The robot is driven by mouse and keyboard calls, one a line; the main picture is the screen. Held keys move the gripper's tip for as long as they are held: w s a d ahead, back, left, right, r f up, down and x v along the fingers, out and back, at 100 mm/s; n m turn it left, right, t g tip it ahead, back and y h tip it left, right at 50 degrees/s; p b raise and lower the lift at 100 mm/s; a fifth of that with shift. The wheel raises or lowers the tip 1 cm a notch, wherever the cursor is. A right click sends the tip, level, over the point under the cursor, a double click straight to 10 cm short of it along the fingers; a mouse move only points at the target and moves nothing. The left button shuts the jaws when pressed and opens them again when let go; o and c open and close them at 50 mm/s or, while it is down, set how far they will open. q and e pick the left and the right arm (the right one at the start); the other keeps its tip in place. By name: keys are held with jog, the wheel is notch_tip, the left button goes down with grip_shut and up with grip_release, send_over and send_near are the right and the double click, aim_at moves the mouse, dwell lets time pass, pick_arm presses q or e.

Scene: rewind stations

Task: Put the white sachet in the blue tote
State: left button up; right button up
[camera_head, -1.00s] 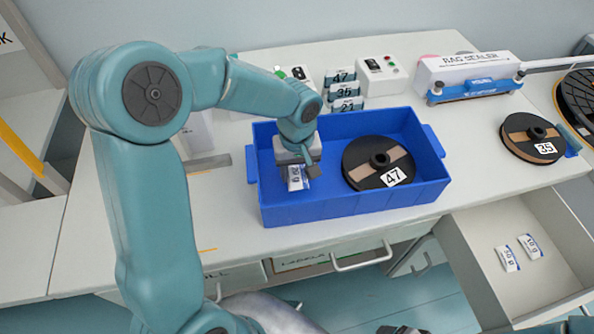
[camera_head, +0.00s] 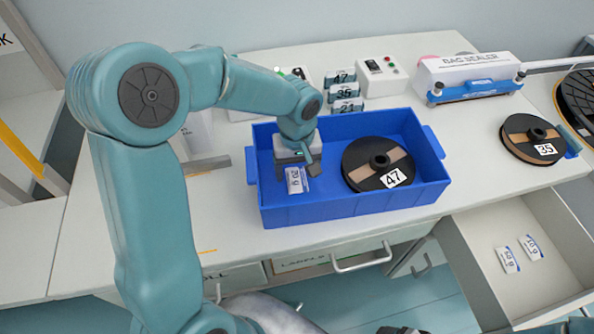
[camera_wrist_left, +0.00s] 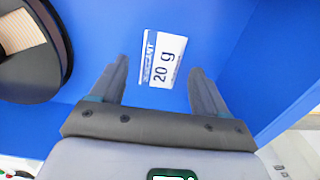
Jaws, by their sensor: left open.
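The white sachet (camera_head: 296,180), printed "20 g" with a blue band, is inside the blue tote (camera_head: 350,207), at its left end. In the left wrist view the sachet (camera_wrist_left: 162,60) appears against the blue floor, just beyond the fingertips and between their lines. My left gripper (camera_head: 301,170) reaches down into the tote over the sachet. Its two fingers (camera_wrist_left: 158,75) are apart, and neither visibly touches the sachet. My right gripper does not show.
A black reel marked 47 (camera_head: 379,152) fills the tote's right part. Another reel marked 35 (camera_head: 519,147) lies on the table to the right. The bag sealer (camera_head: 470,75) stands behind. An open drawer (camera_head: 480,262) at front right holds two more sachets (camera_head: 508,260).

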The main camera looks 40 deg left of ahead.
aim_at(297, 178)
pick_arm(q)
notch_tip(297, 178, up, 11)
jog(key=shift+f+p, duration=0.15)
jog(key=shift+p, duration=0.25)
jog(key=shift+s, duration=0.1)
